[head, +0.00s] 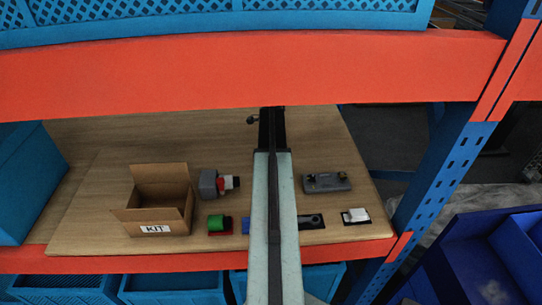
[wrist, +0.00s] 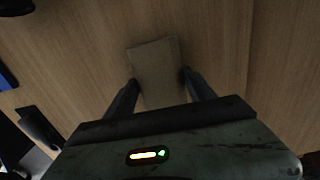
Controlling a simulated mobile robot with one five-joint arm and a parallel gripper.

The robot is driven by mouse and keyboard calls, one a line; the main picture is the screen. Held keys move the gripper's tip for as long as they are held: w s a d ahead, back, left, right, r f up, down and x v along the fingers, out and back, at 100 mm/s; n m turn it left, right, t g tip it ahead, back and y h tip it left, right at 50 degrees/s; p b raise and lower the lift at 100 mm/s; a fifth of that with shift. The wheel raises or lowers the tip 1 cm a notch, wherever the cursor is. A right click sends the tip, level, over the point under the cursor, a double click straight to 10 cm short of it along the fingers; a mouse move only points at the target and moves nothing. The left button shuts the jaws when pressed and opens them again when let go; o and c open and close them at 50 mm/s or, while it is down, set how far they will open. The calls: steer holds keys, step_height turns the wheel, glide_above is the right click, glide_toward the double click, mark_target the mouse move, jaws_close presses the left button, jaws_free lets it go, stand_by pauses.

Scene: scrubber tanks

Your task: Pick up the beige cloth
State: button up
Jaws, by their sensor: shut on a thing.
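The beige cloth (wrist: 155,62) shows in the wrist view as a flat, roughly square beige piece between my fingers. My gripper (wrist: 157,82) is shut on it, one dark finger at each side edge. Whether the cloth touches the wooden shelf board is hard to tell. In the head view my own arm reaches over the shelf and hides the cloth and the fingertips.
On the wooden board (head: 95,215) stand an open cardboard KIT box (head: 160,212), a grey and red part (head: 218,183), a green and red part (head: 217,224), a grey block (head: 326,182) and a white piece on a dark base (head: 356,215). An orange beam (head: 240,72) crosses above.

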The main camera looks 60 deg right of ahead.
step_height(320, 180, up, 3)
steer(key=shift+r+p, duration=0.1)
steer(key=shift+p, duration=1.05)
steer(key=s+a, duration=0.3)
steer(key=a, duration=0.1)
steer(key=s+a, duration=0.3)
steer(key=a, duration=0.1)
steer(key=s+a, duration=0.3)
steer(key=a, duration=0.1)
steer(key=shift+a+r, duration=0.25)
steer(key=shift+s+a, duration=0.2)
steer(key=shift+a, duration=0.05)
steer(key=shift+f, duration=0.45)
steer(key=shift+r, duration=0.15)
